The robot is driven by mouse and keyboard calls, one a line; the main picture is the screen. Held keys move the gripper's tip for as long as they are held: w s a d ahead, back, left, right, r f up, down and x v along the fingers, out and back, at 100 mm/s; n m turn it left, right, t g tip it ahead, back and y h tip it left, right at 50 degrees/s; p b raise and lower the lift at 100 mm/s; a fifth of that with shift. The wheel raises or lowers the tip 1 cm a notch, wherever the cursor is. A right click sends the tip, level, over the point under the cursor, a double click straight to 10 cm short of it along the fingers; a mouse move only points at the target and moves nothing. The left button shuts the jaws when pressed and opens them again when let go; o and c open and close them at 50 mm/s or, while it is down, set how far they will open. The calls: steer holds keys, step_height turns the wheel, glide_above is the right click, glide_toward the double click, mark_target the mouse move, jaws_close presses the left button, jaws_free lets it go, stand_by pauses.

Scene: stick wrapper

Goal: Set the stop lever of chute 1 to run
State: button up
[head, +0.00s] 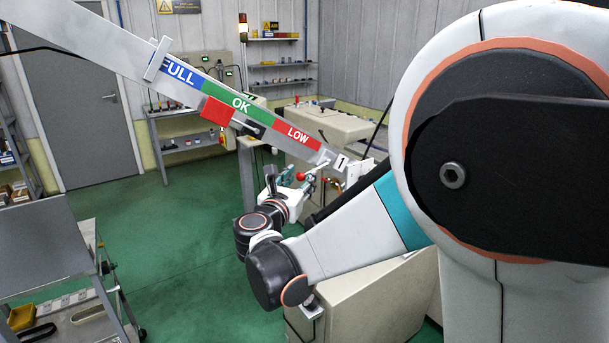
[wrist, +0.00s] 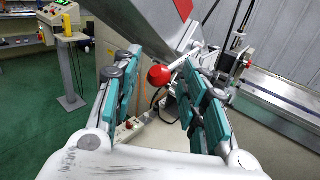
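The stop lever's red ball knob (wrist: 159,75) shows between my gripper's two fingers in the wrist view, with a pale rod running from it to the upper right. The knob (head: 301,176) also shows in the head view, below the lower end of chute 1 (head: 265,125), close to the "1" plate (head: 341,162). My gripper (wrist: 160,64) is open, with teal pads on both sides of the knob and visible gaps. In the head view my gripper (head: 286,178) is at the knob, partly hidden by its own links.
The sloping chute with FULL, OK and LOW bands and a red marker (head: 217,111) passes just above my gripper. A beige machine (head: 325,130) stands behind it. A grey cart (head: 45,255) is at the left. Green floor (head: 180,240) between is clear.

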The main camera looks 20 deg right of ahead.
steer(key=shift+c, duration=0.6)
jaws_close()
steer(key=shift+r+g+p, duration=0.3)
steer(key=shift+r+p, duration=0.3)
steer(key=shift+p, duration=0.2)
steer(key=shift+a+r+m+y+p, duration=0.1)
steer(key=shift+r+m+y+p, duration=0.15)
steer(key=shift+m+p, duration=0.25)
steer(key=shift+s+f, duration=0.1)
steer(key=shift+o, duration=0.6)
jaws_free()
steer(key=shift+f, duration=0.1)
